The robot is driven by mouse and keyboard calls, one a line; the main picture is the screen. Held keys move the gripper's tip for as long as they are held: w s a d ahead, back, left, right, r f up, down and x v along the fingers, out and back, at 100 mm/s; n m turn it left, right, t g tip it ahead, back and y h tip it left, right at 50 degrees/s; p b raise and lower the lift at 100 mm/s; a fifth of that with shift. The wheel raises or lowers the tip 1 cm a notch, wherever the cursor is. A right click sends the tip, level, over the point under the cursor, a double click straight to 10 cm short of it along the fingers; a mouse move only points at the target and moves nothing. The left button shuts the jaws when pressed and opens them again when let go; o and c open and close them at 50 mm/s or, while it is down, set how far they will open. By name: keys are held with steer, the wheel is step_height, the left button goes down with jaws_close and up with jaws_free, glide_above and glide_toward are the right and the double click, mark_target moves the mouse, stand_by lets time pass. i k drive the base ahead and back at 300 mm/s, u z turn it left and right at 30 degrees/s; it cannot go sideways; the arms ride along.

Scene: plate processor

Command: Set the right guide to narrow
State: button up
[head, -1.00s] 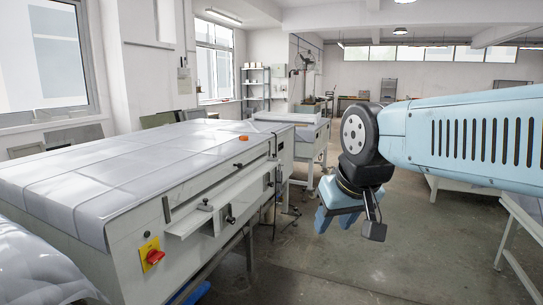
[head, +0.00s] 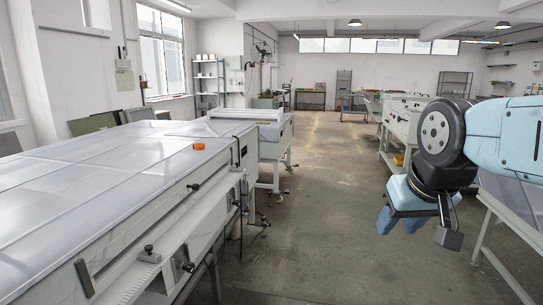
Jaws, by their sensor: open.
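The plate processor (head: 90,190) is a long machine with a pale, sheet-like top, filling the left of the head view. A narrow pale ledge (head: 125,285) runs along its near side. A dark knob (head: 148,250) stands on the ledge, and another dark knob (head: 187,266) sits on the side face below it. Further along are a dark fitting (head: 194,187) and one more (head: 237,170). I cannot tell which of these belongs to the right guide, nor its setting. My gripper (head: 401,221) points down, open and empty, over the aisle at right, well apart from the processor.
An orange piece (head: 198,147) sits on the processor's far right edge. A second machine (head: 275,140) stands beyond it. The concrete aisle (head: 320,200) is clear in the middle. A table frame (head: 490,225) is at the right, close to my arm, with more machines (head: 400,120) behind.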

mark_target(236, 169)
steer(key=i, duration=1.65)
steer(key=u, duration=0.6)
steer(key=k, duration=0.95)
steer(key=u, duration=0.2)
steer(key=i, duration=0.9)
steer(key=z, duration=0.1)
